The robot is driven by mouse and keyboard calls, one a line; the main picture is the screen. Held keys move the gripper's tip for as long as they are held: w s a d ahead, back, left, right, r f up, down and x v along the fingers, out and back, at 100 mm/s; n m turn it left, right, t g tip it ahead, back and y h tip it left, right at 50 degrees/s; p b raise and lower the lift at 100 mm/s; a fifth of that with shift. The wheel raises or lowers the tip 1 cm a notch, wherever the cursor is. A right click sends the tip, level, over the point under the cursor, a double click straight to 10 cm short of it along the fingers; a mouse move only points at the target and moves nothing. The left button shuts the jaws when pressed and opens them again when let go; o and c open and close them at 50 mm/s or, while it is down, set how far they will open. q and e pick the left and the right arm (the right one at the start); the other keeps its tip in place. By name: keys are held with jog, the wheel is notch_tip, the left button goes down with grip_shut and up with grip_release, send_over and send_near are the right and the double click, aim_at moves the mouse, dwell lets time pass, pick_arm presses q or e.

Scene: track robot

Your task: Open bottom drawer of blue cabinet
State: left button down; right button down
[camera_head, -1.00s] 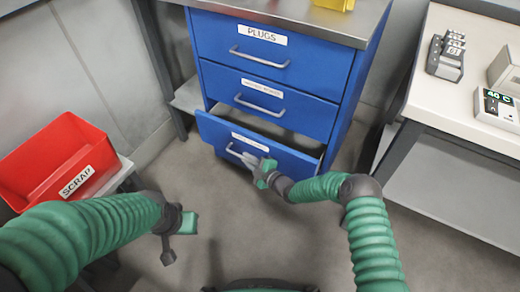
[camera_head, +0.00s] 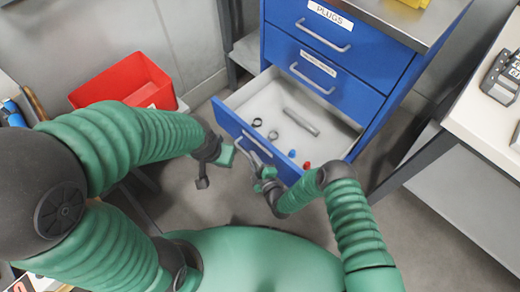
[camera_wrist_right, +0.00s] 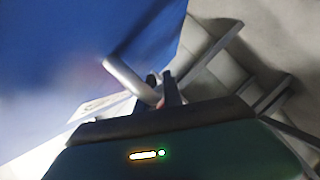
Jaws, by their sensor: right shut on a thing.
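The blue cabinet (camera_head: 385,65) has three drawers. Its bottom drawer (camera_head: 230,117) stands pulled well out, with its white interior showing. The two drawers above it are shut. My right gripper (camera_head: 264,176) is at the front of the bottom drawer, shut on its grey bar handle (camera_head: 255,149). In the right wrist view, the gripper's dark fingers (camera_wrist_right: 163,88) are around the end of the handle (camera_wrist_right: 128,78). My left gripper (camera_head: 218,168) hangs left of the drawer, apart from it; its jaw opening is unclear.
The open drawer holds dark rings (camera_head: 272,134), a grey bar (camera_head: 301,122), and small blue and red pieces. A red bin (camera_head: 125,82) stands at the left. A light workbench (camera_head: 475,118) is at the right. Bare floor shows around the drawer front.

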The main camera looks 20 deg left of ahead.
jog(key=shift+s+a, duration=0.3)
jog(key=c, duration=1.5)
grip_release()
jog(key=p+v, duration=0.6)
jog(key=v, duration=1)
jog(key=shift+s+d, duration=0.2)
jog(key=shift+s, duration=0.15)
